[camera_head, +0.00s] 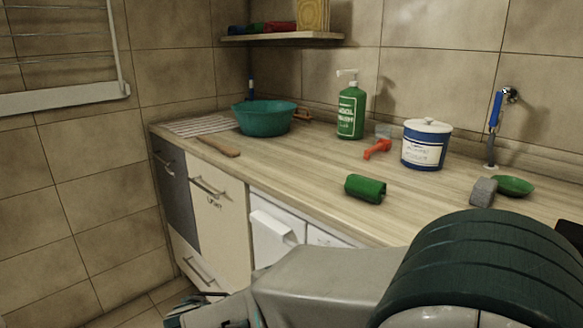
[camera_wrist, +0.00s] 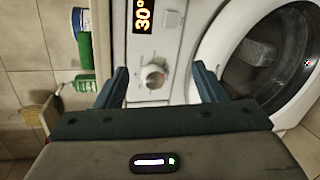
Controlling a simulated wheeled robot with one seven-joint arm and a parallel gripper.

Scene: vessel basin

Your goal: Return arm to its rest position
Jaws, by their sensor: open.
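My arm (camera_head: 330,285) reaches across the lower right of the head view. My gripper shows at the bottom edge of that view, partly cut off, low in front of the cabinets. In the wrist view my gripper (camera_wrist: 162,84) has its two dark fingers spread wide, with nothing between them. Beyond the fingers is a white washing machine front with a knob (camera_wrist: 154,76), a lit "30°" display (camera_wrist: 143,16) and a round door (camera_wrist: 270,60). I cannot tell the exact gap to it.
The wooden counter (camera_head: 300,180) bears a teal basin (camera_head: 264,120), a green pump bottle (camera_head: 351,112), a blue-white tub (camera_head: 426,145), a green cylinder (camera_head: 365,188), a red object (camera_head: 377,149) and a grey sponge-like block (camera_head: 484,192). Below are cabinets (camera_head: 222,222). Floor shows at lower left.

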